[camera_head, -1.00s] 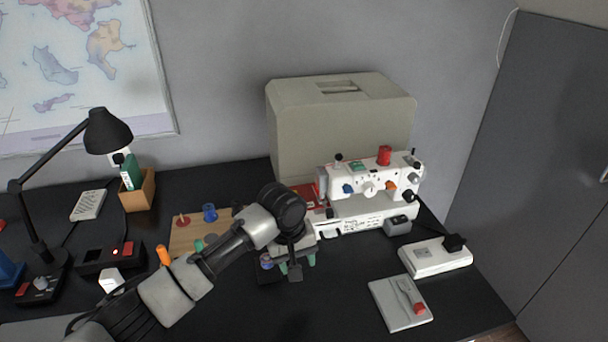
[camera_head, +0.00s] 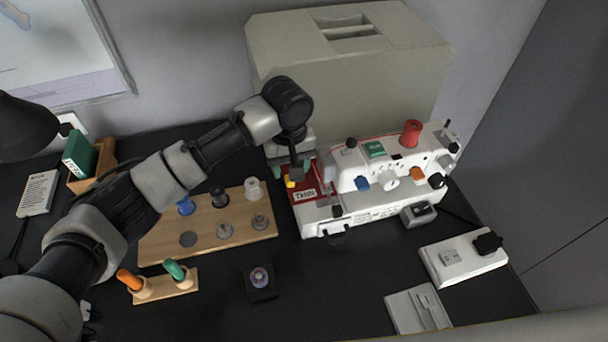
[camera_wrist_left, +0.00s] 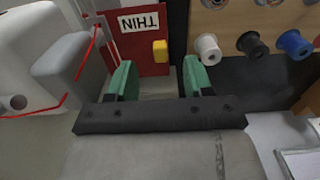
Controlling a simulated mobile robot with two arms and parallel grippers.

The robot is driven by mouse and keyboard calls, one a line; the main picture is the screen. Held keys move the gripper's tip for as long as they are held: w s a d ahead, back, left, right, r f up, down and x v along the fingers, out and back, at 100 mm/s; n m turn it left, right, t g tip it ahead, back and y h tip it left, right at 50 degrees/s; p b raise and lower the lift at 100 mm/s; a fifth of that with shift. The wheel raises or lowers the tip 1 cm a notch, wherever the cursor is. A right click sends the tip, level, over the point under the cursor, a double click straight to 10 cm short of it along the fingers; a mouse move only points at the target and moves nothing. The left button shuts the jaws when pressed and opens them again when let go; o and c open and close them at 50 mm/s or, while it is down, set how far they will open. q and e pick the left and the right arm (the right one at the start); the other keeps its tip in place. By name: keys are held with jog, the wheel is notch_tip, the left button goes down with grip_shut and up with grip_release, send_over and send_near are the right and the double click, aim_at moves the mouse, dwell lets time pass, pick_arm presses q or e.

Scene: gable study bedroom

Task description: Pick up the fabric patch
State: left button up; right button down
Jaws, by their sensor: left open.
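The fabric patch appears to be the red piece (camera_head: 305,194) labelled THIN, with a small yellow tab (camera_head: 290,182). It lies at the left end of the white sewing machine (camera_head: 375,190). In the left wrist view the red patch (camera_wrist_left: 138,52) and yellow tab (camera_wrist_left: 160,50) show just beyond the fingers. My left gripper (camera_head: 290,172) is over the patch's left part, and its wrist hides some of the area. In the wrist view the green fingers of the left gripper (camera_wrist_left: 160,76) are apart, with the tab between their lines and nothing held. My right gripper is out of view.
A wooden board with spools (camera_head: 205,250) lies left of the machine. A beige case (camera_head: 345,60) stands behind it. A small black tray (camera_head: 260,290), a wooden holder (camera_head: 165,288), a white pedal-like box (camera_head: 462,256) and a grey plate (camera_head: 405,310) lie in front.

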aim_at(308, 177)
pick_arm(q)
jog(key=f, duration=0.4)
jog(key=w+f, duration=0.1)
jog(key=f, duration=0.1)
jog(key=shift+f, duration=0.3)
grip_shut()
